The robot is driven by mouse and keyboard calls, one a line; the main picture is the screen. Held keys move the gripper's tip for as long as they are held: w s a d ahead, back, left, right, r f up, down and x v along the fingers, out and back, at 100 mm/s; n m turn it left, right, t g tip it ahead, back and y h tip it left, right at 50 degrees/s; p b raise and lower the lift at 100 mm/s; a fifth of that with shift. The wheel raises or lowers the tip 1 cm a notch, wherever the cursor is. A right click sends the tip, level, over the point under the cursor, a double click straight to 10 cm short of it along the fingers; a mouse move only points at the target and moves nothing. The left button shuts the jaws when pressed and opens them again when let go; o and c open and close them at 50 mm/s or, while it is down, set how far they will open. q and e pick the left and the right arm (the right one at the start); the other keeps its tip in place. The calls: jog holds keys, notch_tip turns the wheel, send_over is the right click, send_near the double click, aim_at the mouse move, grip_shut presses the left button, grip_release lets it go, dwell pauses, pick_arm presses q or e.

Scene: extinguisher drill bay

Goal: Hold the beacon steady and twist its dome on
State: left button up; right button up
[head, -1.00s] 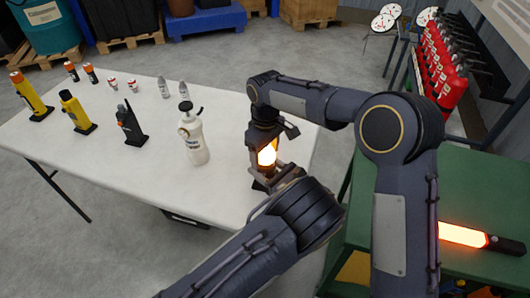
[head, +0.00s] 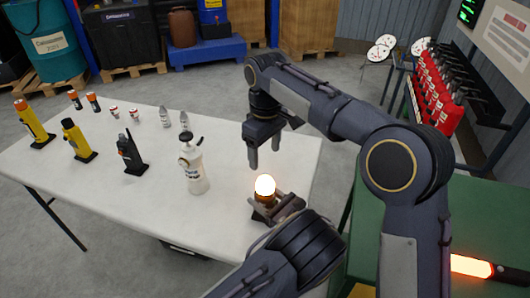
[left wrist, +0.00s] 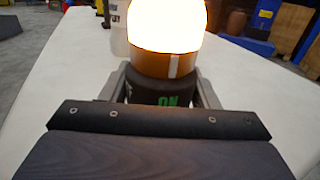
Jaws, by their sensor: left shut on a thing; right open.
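The beacon's glowing dome (head: 265,186) sits upright on the beacon's dark base (head: 259,216) near the white table's right front edge. In the left wrist view the bright dome (left wrist: 168,22) has an orange collar at its lower edge, above the black beacon base (left wrist: 163,92) with green "ON" lettering. My left gripper (head: 272,208) is shut around the base, one finger on each side in the left wrist view. My right gripper (head: 264,158) is open and empty, pointing down above the dome and apart from it. Whether the dome is fully seated cannot be told.
A white spray bottle (head: 193,168) stands left of the beacon on the white table (head: 110,185). Two-way radio, yellow torches, and small bottles stand further left. A green bench (head: 490,210) with a glowing baton (head: 470,266) is at right.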

pick_arm(q)
jog(key=o, duration=1.3)
